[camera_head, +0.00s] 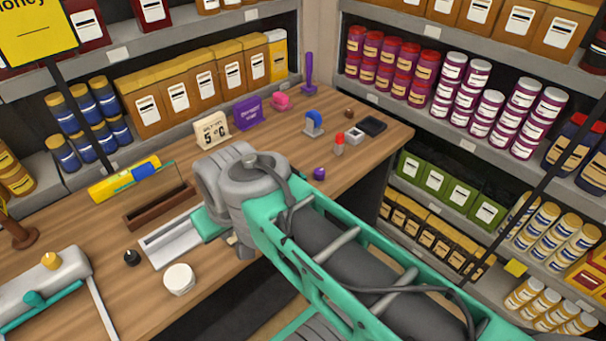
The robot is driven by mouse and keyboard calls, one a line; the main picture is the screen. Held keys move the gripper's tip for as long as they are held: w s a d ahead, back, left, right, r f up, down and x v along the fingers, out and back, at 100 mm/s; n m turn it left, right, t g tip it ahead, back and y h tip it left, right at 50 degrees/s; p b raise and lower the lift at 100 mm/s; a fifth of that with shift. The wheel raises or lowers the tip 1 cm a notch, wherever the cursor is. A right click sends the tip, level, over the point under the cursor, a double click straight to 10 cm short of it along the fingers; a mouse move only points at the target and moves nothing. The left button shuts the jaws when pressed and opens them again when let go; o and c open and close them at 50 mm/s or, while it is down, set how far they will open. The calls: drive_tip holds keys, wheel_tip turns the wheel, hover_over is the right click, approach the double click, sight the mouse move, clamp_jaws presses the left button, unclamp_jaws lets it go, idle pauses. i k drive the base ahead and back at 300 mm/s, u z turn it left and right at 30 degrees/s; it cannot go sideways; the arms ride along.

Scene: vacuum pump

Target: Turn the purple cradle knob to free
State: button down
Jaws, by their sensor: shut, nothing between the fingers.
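A small round purple knob (319,173) sits on the wooden counter near its front edge, just right of my arm's grey joint. It is small in the picture, so I cannot read its turn position or any mark on it. No cradle can be made out around it. My teal and grey arm reaches in from the lower right, and its big grey joint covers the middle of the counter. My gripper is hidden behind this joint, so its fingers and their distance from the knob do not show.
On the counter (345,165) stand a purple sign (248,113), a temperature card (212,131), a blue-topped stand (313,123), a red-capped bottle (338,144) and a white round tub (179,279). A brown trough (158,207) lies left of my arm. Stocked shelves surround the counter.

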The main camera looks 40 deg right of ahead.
sight(319, 173)
drive_tip(key=z, duration=1.25)
drive_tip(key=k, duration=0.5)
drive_tip(key=z, duration=0.3)
drive_tip(key=i, duration=1)
drive_tip(key=u, duration=0.45)
